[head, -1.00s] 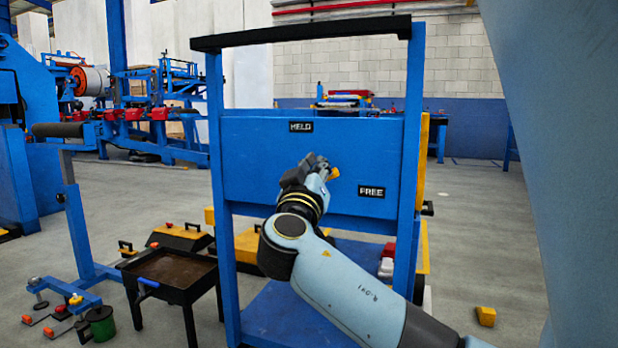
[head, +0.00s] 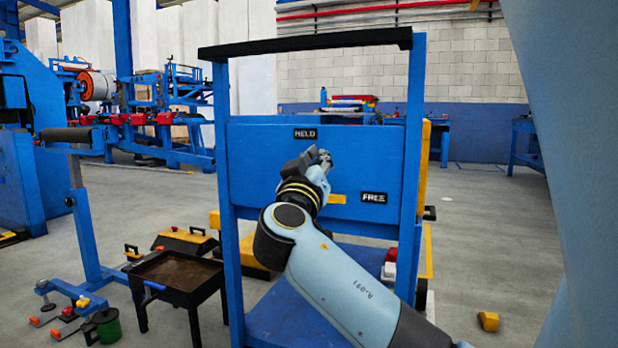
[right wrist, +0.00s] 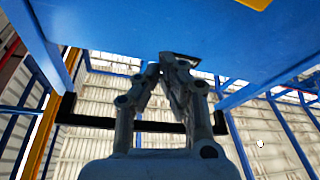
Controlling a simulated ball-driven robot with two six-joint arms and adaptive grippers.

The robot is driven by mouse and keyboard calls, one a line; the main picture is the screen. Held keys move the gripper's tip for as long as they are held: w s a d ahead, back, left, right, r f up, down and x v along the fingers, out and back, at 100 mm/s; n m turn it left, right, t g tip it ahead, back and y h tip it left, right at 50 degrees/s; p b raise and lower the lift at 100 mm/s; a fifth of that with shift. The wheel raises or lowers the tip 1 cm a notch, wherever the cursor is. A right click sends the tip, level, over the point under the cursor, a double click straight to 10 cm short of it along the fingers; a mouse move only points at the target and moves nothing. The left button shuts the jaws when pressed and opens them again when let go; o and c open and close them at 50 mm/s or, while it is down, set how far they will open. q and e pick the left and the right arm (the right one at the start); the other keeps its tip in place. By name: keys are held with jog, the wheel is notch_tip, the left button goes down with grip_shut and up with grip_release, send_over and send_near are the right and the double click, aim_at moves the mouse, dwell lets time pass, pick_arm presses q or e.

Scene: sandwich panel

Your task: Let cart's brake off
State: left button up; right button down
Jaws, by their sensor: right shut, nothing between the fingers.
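The cart's blue panel (head: 260,175) stands upright in front of me, with a black HELD label (head: 305,133) at the top and a black FREE label (head: 374,197) lower right. A yellow brake lever (head: 338,198) lies about level, its visible end pointing at the FREE label; its other end is hidden behind my right gripper. My right gripper (head: 322,154) is shut and empty, just below and right of the HELD label, above the lever. My left gripper is out of view.
The cart has a black top handle (head: 305,43) and blue side posts. A dark tray stand (head: 175,275) is to its left. A roller stand (head: 80,210) is farther left. A yellow block (head: 488,321) lies on the floor at right. Open floor lies right of the cart.

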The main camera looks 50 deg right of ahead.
jog(key=v, duration=0.8)
jog(key=shift+a+f, duration=0.15)
jog(key=shift+f, duration=0.2)
jog(key=shift+w+f, duration=0.1)
